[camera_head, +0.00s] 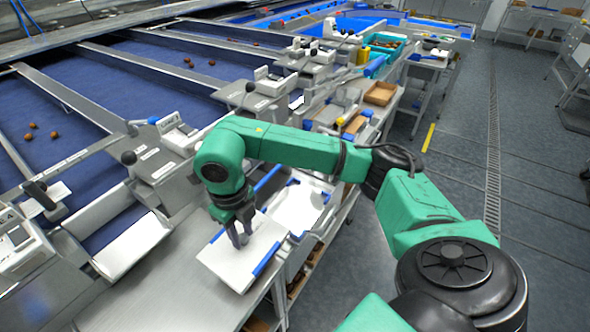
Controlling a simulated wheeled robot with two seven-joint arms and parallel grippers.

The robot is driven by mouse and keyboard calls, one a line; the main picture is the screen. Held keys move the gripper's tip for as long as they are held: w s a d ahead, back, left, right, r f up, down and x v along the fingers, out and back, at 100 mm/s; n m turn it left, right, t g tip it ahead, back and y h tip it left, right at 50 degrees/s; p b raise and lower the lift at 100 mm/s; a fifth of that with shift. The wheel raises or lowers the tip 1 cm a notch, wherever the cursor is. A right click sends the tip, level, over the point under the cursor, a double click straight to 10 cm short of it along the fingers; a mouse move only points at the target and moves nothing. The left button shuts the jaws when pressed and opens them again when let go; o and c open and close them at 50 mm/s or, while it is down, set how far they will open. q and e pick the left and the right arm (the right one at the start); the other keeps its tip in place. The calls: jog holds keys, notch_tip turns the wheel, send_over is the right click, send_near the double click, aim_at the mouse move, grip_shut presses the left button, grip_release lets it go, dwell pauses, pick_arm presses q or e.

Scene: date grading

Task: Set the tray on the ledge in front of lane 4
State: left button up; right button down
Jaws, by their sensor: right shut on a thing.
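A white tray (218,258) with blue edge strips is in the grip of my right gripper (240,235). The gripper points down and is shut on it at its upper middle. The tray is over or on the right part of the steel ledge (160,298); I cannot tell whether it touches. The lane 4 label (10,217) is on a unit at the far left. The ledge in front of that unit is bare. My left gripper is out of view.
Another white tray with blue corners (298,208) lies just right of the held one. Blue lanes (110,190) with a few dates run behind the ledge. Cardboard boxes (381,93) stand further along. Grey floor (540,210) lies to the right.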

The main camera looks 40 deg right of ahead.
jog(key=s+a, duration=0.2)
jog(key=a, duration=0.7)
jog(key=shift+s+a, duration=0.15)
dwell(0.4)
jog(key=shift+f+b, duration=2.65)
jog(key=shift+b, duration=0.15)
jog(key=c, duration=0.5)
grip_release()
jog(key=shift+r, duration=0.1)
notch_tip(320, 180, up, 9)
jog(key=p, duration=0.5)
